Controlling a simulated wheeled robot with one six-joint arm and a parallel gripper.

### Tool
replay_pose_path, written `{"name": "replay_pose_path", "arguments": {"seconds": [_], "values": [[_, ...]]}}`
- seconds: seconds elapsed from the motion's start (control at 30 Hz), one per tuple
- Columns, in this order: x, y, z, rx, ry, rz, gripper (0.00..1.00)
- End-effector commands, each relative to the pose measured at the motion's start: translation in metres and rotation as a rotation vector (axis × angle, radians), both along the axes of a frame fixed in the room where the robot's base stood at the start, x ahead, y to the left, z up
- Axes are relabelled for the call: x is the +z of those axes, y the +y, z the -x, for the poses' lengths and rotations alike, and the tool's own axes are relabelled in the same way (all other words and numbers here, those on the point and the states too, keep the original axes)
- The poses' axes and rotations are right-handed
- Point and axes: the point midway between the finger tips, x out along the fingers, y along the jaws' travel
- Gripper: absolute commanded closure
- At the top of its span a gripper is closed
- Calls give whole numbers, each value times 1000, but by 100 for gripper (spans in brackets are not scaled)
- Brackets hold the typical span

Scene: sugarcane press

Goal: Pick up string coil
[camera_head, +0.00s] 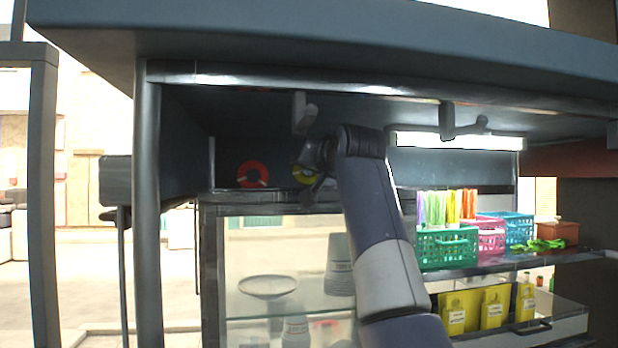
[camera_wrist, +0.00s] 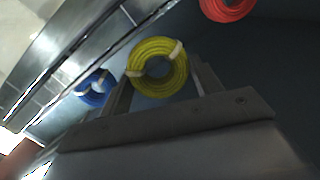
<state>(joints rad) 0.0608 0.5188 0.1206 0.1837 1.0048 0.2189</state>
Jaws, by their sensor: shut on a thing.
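A yellow string coil (camera_wrist: 179,70) with light ties sits between the two fingers of my gripper (camera_wrist: 162,84) in the wrist view. The gripper is shut on it. A blue coil (camera_wrist: 96,90) lies to the left in the wrist view. I cannot tell whether the yellow coil touches the surface.
A dark canopy (camera_head: 330,40) hangs low over my arm, with hooks (camera_head: 302,112) on its underside. The glass case (camera_head: 280,250) stands below. To the right, a shelf holds a green basket (camera_head: 446,248), a pink basket (camera_head: 490,240) and a blue basket (camera_head: 517,230).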

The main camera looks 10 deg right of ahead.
Motion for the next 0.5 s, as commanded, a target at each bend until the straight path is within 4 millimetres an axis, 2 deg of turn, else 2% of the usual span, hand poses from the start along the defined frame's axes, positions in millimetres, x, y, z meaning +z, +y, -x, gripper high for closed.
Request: {"name": "replay_pose_path", "arguments": {"seconds": [0.5], "values": [[-18, -9, 110, -1, -2, -1, 59]]}}
